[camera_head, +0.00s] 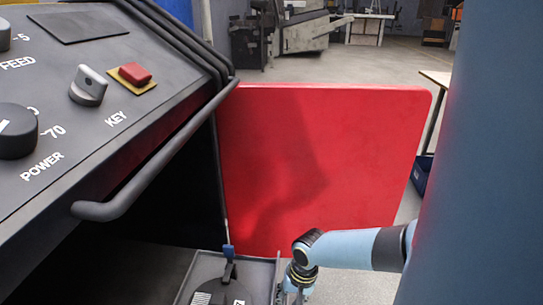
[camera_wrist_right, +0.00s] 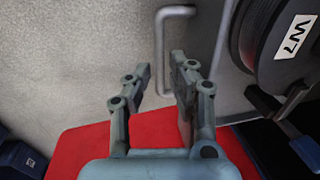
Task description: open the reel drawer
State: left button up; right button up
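The reel drawer (camera_head: 262,268) is a grey tray low in the machine, beside the open red door. A black reel (camera_head: 208,282) lies in it; the reel (camera_wrist_right: 272,40) also shows in the right wrist view with a white "W7" label. The drawer's pale bar handle (camera_wrist_right: 160,45) stands out in the right wrist view. My right gripper (camera_wrist_right: 160,68) is open, with one finger on each side of the handle bar; contact cannot be told. In the head view my right gripper (camera_head: 294,290) is at the drawer's front, cut off below. My left gripper is not in view.
The red door (camera_head: 320,150) stands open beside the drawer. The black control panel (camera_head: 75,120) with its rail (camera_head: 150,165) overhangs at the left. A blue bin (camera_head: 423,175) sits on the floor beyond the door.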

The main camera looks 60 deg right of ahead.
notch_tip(320, 180, up, 11)
jog(key=s, duration=0.2)
jog(key=shift+d, duration=0.35)
jog(key=shift+w+r, duration=0.1)
jog(key=shift+w, duration=0.05)
